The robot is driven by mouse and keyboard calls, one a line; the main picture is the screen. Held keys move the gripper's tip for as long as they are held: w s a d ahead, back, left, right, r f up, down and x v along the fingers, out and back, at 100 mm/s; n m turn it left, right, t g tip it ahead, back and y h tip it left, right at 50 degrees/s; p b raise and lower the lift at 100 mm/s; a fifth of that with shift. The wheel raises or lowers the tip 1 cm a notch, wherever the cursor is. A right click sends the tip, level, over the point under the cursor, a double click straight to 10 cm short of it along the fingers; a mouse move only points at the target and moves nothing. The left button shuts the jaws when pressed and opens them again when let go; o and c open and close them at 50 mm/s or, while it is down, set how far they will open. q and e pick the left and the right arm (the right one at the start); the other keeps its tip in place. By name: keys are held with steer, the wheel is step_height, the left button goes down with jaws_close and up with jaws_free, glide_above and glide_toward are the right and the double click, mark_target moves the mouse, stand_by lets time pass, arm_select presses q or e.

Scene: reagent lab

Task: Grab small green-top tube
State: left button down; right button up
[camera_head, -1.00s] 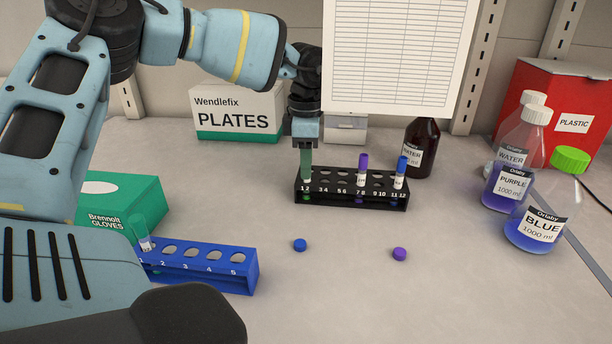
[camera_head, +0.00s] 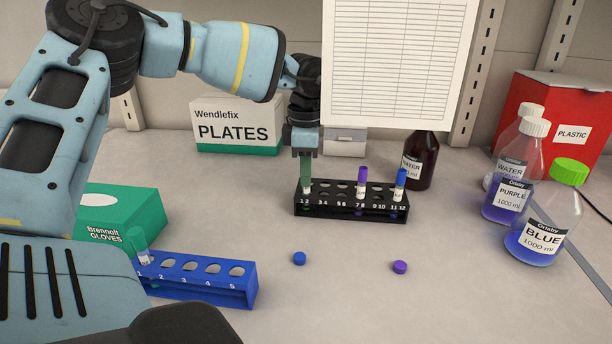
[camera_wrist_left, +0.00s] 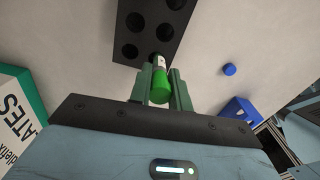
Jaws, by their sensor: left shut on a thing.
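The small green-top tube (camera_wrist_left: 160,85) stands in the black rack (camera_head: 350,208), at its left end by the labels 1 and 2. My left gripper (camera_head: 306,178) points down over that end and is shut on the tube's green cap; its fingers (camera_wrist_left: 163,88) lie on both sides of the cap in the left wrist view. The tube's lower part is inside the rack. A larger green-capped tube (camera_head: 138,242) stands in slot 1 of the blue rack (camera_head: 205,285) at the front left. My right gripper is not in view.
A purple-capped tube (camera_head: 362,181) and a blue-capped tube (camera_head: 400,183) stand in the black rack's right half. A blue cap (camera_head: 299,258) and a purple cap (camera_head: 400,267) lie in front. Bottles stand right; a glove box (camera_head: 120,215) is left.

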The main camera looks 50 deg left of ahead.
arm_select(q)
step_height(320, 180, up, 6)
steer(key=shift+r, duration=0.1)
steer(key=s+a+b, duration=0.1)
steer(key=s+a, duration=1)
steer(key=a, duration=0.2)
steer(key=shift+s+a, duration=0.3)
steer(key=shift+a, duration=0.1)
